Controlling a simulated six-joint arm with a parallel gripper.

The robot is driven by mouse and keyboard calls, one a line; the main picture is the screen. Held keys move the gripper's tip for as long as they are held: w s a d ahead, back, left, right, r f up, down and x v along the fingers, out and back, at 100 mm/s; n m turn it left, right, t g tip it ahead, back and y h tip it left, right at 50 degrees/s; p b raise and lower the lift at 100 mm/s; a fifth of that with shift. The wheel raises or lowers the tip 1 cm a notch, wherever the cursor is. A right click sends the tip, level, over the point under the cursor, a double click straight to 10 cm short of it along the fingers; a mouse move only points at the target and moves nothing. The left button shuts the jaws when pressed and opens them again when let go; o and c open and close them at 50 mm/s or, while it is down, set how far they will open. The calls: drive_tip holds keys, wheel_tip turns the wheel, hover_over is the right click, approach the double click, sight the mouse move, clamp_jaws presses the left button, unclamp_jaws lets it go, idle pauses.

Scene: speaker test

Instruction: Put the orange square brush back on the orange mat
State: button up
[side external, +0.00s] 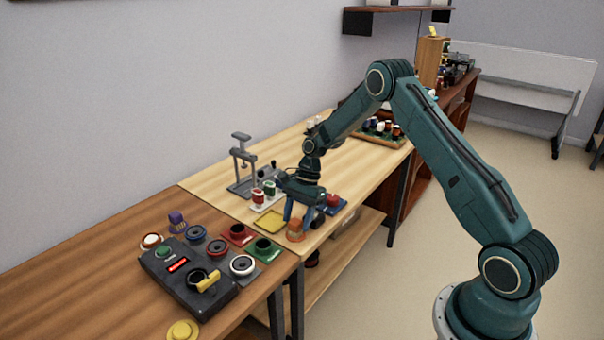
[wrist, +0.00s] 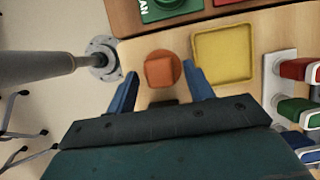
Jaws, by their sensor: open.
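An orange square block, the brush (wrist: 159,72), sits over a round orange disc (wrist: 174,59) at the front edge of the light wood table. I cannot tell whether the disc is the mat or the brush's own base. The brush also shows in the side external view (side external: 295,225). My gripper (wrist: 162,76) is open, its blue fingers on the left and right of the brush, with a visible gap on the left. In the side external view my gripper (side external: 299,217) reaches down over the brush. A yellow square mat (wrist: 223,54) lies empty just right of it.
A white holder (wrist: 278,84) with red and green pieces stands right of the yellow mat. Red (side external: 237,233) and green (side external: 263,248) square bases and a dark button box (side external: 180,278) lie on the darker table. A grey press stand (side external: 241,165) is behind.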

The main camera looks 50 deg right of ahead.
drive_tip(key=v, duration=0.9)
drive_tip(key=shift+r, duration=0.35)
drive_tip(key=shift+d, duration=0.15)
drive_tip(key=shift+r, duration=0.1)
drive_tip(key=s+a+r+n+t+h, duration=0.1)
drive_tip(key=s+a+r+n, duration=0.45)
drive_tip(key=r, duration=0.45)
drive_tip(key=s+a+r+n+t+h, duration=0.1)
drive_tip(key=s+a+r+n+h, duration=0.1)
drive_tip(key=s+a+r+n, duration=0.5)
drive_tip(key=s+a+r+n+t, duration=0.1)
drive_tip(key=s+r+n, duration=0.1)
drive_tip(key=s, duration=0.7)
drive_tip(key=s+a+r+n+t+h, duration=0.1)
drive_tip(key=s+r+n+t, duration=0.1)
drive_tip(key=s, duration=0.8)
drive_tip(key=shift+n+t+h, duration=0.3)
drive_tip(key=shift+n, duration=0.45)
